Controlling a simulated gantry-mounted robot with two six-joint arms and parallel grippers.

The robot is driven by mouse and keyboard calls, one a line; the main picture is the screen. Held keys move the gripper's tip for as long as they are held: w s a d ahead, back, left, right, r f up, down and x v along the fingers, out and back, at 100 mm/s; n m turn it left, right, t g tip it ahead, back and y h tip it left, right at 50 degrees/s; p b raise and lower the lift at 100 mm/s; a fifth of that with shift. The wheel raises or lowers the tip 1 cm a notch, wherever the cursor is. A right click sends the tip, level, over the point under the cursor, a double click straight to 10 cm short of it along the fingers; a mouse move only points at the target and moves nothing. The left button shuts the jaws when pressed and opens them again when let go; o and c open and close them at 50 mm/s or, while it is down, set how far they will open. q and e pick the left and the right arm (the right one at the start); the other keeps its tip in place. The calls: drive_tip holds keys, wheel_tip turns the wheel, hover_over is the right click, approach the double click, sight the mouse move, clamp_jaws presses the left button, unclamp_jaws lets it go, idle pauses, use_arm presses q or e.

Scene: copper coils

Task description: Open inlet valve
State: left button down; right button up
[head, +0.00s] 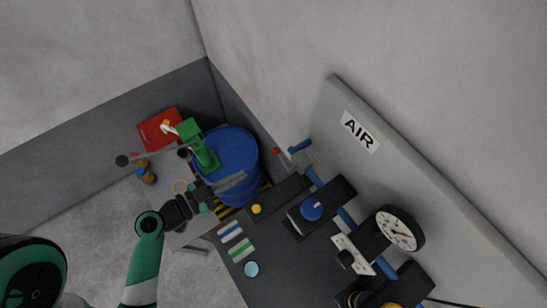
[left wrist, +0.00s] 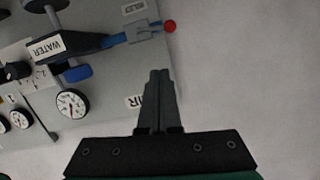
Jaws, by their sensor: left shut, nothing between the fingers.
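My left gripper (head: 241,178) reaches in from the lower left in the head view, in front of a blue barrel. Its fingers are shut and empty; they also show in the left wrist view (left wrist: 158,76). In the head view a small red knob (head: 276,151) sits beside a blue pipe end (head: 299,146) at the panel's near-left edge, apart from the fingertips. In the left wrist view a red ball (left wrist: 169,26) sits at the end of a grey fitting (left wrist: 145,33) on a blue pipe (left wrist: 117,40). Which part is the inlet valve I cannot tell for certain. My right gripper is not in view.
A grey panel (head: 335,105) with an AIR label carries a gauge (head: 400,229) and a blue knob (head: 311,209). The blue barrel (head: 243,147) stands in the corner. A WATER label (left wrist: 47,48) shows in the wrist view.

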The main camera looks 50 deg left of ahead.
use_arm(q)
drive_tip(key=w+f+b, duration=0.4)
drive_tip(key=w+f, duration=0.1)
drive_tip(key=w, duration=0.7)
drive_tip(key=shift+b, duration=0.4)
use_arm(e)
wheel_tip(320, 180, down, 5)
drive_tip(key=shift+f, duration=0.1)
use_arm(q)
drive_tip(key=shift+f, duration=0.2)
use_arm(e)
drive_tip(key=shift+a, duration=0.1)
